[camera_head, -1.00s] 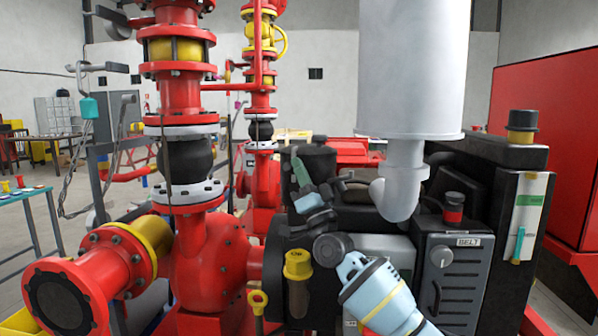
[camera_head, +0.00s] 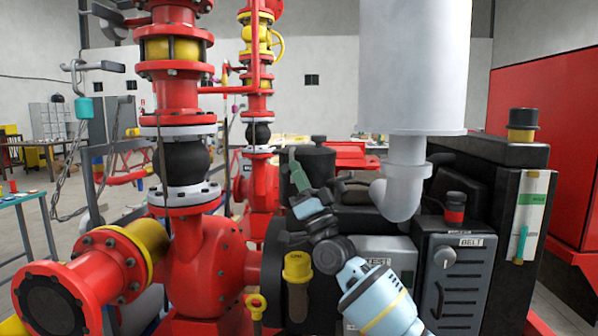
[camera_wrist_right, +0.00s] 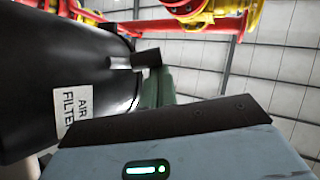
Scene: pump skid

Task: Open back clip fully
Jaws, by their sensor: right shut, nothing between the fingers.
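The black air filter housing (camera_head: 316,165) stands behind my right gripper in the head view. In the right wrist view the housing (camera_wrist_right: 60,70) fills the left side, with a white "AIR FILTER" label. A short dark block (camera_wrist_right: 148,58) sticks out from its upper edge; I cannot tell whether it is the back clip or how far open it is. In the wrist view the fingers (camera_wrist_right: 160,86) stand close to the block; contact is unclear. My left gripper is not in view.
A large grey exhaust silencer (camera_head: 412,65) and its bent pipe stand right of the housing. Red pump piping (camera_head: 195,250) rises at left. A yellow-capped filler (camera_head: 298,266) and the "BELT" control panel (camera_head: 460,285) are near my right arm.

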